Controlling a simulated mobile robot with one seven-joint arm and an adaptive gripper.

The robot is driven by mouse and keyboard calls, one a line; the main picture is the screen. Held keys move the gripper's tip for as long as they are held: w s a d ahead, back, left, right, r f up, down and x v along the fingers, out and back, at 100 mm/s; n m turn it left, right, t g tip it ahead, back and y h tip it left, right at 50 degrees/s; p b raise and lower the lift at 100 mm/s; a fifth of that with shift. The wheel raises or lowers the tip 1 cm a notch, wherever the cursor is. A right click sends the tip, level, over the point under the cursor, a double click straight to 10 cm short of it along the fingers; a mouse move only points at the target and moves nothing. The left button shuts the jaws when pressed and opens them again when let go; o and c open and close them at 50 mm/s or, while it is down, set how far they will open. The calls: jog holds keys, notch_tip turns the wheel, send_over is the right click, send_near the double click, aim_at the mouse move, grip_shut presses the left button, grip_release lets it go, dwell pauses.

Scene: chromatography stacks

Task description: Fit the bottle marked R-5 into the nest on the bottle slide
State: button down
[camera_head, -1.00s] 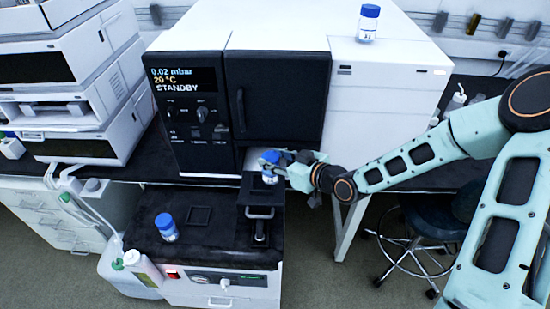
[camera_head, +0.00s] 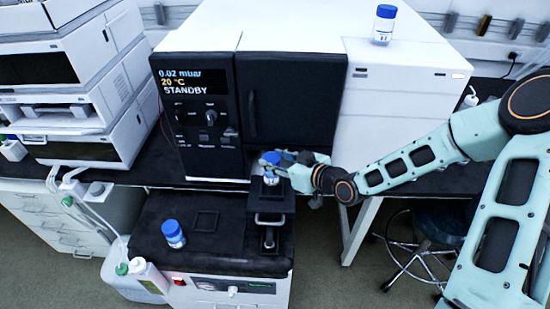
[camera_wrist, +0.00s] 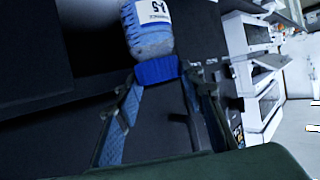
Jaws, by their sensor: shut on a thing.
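My gripper (camera_head: 274,160) is shut on the blue cap of a bottle (camera_head: 271,178) at the bottle slide (camera_head: 270,200). The slide is a black block with a metal handle in front. The bottle is roughly upright over the slide's top; I cannot tell whether its base touches the nest, which is hidden. In the wrist view, the held bottle (camera_wrist: 150,35) shows between my fingers, with clear glass and a white label. The label appears upside down and partly cut off; a 5 is readable.
Another blue-capped bottle (camera_head: 173,234) stands on the black-topped unit (camera_head: 225,255), beside an empty square recess (camera_head: 206,221). A third bottle (camera_head: 384,24) stands on the white instrument (camera_head: 400,95). The instrument's dark door (camera_head: 290,100) is close behind my gripper.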

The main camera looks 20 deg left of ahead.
jog(key=shift+f+b, duration=2.05)
jog(key=shift+f, duration=0.6)
jog(key=shift+f+b, duration=0.3)
jog(key=shift+b, duration=0.05)
jog(key=c, duration=1.2)
grip_release()
jog(key=shift+d, duration=0.1)
jog(key=v, duration=1.1)
jog(key=shift+s+d+r, duration=0.2)
jog(key=shift+d+r, duration=0.05)
